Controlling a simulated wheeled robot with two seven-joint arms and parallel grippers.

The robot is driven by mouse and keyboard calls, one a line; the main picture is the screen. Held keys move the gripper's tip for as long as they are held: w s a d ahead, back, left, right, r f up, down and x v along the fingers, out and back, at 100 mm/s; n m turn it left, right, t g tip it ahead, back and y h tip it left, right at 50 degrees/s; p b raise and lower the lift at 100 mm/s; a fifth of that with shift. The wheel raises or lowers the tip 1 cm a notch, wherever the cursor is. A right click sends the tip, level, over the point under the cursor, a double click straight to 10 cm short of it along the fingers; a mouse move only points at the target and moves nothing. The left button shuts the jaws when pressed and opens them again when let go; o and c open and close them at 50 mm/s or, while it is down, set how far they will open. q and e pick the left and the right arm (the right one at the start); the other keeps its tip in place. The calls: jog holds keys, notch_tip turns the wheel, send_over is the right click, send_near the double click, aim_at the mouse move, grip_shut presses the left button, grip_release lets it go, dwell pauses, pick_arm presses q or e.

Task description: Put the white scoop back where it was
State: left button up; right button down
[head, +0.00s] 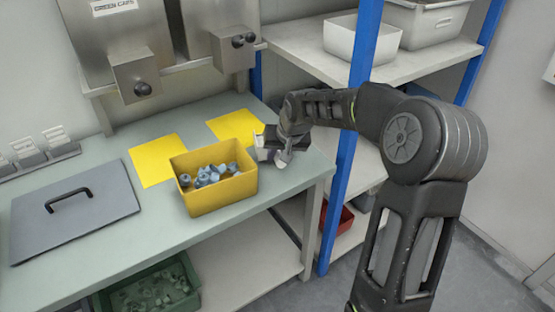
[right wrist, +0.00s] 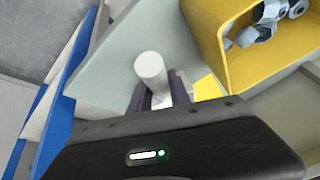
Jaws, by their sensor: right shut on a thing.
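The white scoop shows in the right wrist view as a pale rounded white piece (right wrist: 151,70) between the dark fingers of my right gripper (right wrist: 160,95). The rest of the scoop is hidden. In the head view my right gripper (head: 272,152) is just right of the yellow bin (head: 222,192), over the right end of the workbench. It is shut on the scoop. The scoop is small and hard to make out in the head view. My left gripper is not in view.
The yellow bin holds several grey-blue caps (head: 211,175). Two yellow mats (head: 158,160) lie on the bench (head: 160,245). A grey lid with a black handle (head: 95,222) lies at left. A blue shelf post (head: 345,165) stands close beside my right arm.

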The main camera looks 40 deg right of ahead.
jog(key=shift+f, duration=0.8)
jog(key=shift+f, duration=0.2)
jog(key=c, duration=1.2)
grip_release()
jog(key=shift+r, duration=0.15)
jog(key=shift+r, duration=0.2)
jog(key=shift+s+r, duration=0.2)
jog(key=shift+r, duration=0.05)
jog(key=v, duration=1.1)
